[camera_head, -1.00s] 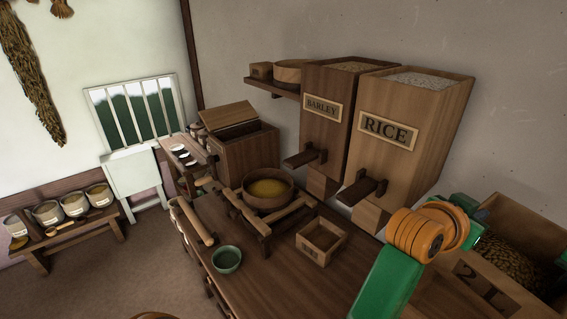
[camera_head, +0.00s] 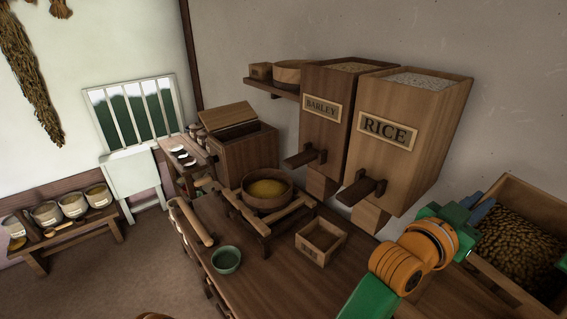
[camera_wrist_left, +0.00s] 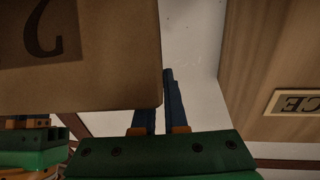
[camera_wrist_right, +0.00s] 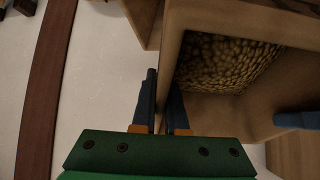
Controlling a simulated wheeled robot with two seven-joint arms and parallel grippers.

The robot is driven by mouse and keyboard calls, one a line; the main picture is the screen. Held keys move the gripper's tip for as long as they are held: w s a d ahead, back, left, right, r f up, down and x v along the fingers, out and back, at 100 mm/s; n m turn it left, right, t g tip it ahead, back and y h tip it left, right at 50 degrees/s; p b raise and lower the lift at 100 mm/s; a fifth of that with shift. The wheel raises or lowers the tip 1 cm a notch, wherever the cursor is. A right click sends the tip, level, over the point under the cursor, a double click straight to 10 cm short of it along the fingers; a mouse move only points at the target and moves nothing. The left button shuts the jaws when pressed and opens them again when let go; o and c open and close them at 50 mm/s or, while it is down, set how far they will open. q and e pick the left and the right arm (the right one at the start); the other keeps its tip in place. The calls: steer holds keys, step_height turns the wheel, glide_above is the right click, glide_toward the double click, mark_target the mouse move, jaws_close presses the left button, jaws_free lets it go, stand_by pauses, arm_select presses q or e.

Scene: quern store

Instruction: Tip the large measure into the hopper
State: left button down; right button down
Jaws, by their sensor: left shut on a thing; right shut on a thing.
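The large measure (camera_head: 484,279), a square wooden box filled with brown grain, is at the right of the head view, partly cut off. My left gripper (camera_head: 484,208) is shut on its left wall; my orange and green wrist hides part of the front. The left wrist view shows the box's side with a dark "2" (camera_wrist_left: 80,50) beside the fingers (camera_wrist_left: 158,105). In the right wrist view my right gripper (camera_wrist_right: 164,105) is shut on the wall of the box (camera_wrist_right: 215,105). The barley hopper (camera_head: 328,120) and rice hopper (camera_head: 415,130) stand behind.
On the bench (camera_head: 290,280) are a small square box (camera_head: 320,241), a green bowl (camera_head: 226,260) and a quern with a round wooden bowl (camera_head: 268,190) of yellow meal. Wooden spouts project from both hoppers. A lidded chest (camera_head: 245,155) stands at the back left.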

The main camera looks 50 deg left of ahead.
arm_select(q)
steer(key=shift+s+r, duration=0.15)
steer(key=shift+r, duration=0.05)
arm_select(e)
steer(key=shift+d+r, duration=0.1)
steer(key=shift+d, duration=0.1)
arm_select(q)
steer(key=shift+s+a+r+t, duration=0.1)
steer(key=shift+r+t, duration=0.15)
steer(key=shift+t, duration=0.45)
arm_select(e)
steer(key=shift+r+t, duration=0.35)
steer(key=shift+t, duration=0.35)
arm_select(q)
steer(key=shift+s+r+t+h, duration=0.25)
steer(key=shift+r+t+h, duration=0.05)
steer(key=shift+t, duration=0.1)
arm_select(e)
steer(key=shift+s+r+t+h, duration=0.15)
steer(key=shift+r+t+h, duration=0.15)
steer(key=shift+r+t, duration=0.1)
arm_select(q)
steer(key=shift+w, duration=0.1)
steer(key=shift+s+a+r+t, duration=0.1)
steer(key=shift+s+r+t, duration=0.35)
steer(key=shift+t, duration=0.45)
arm_select(e)
steer(key=shift+s+a+r+t, duration=0.1)
steer(key=shift+s+r+t, duration=0.05)
steer(key=shift+r+t, duration=0.65)
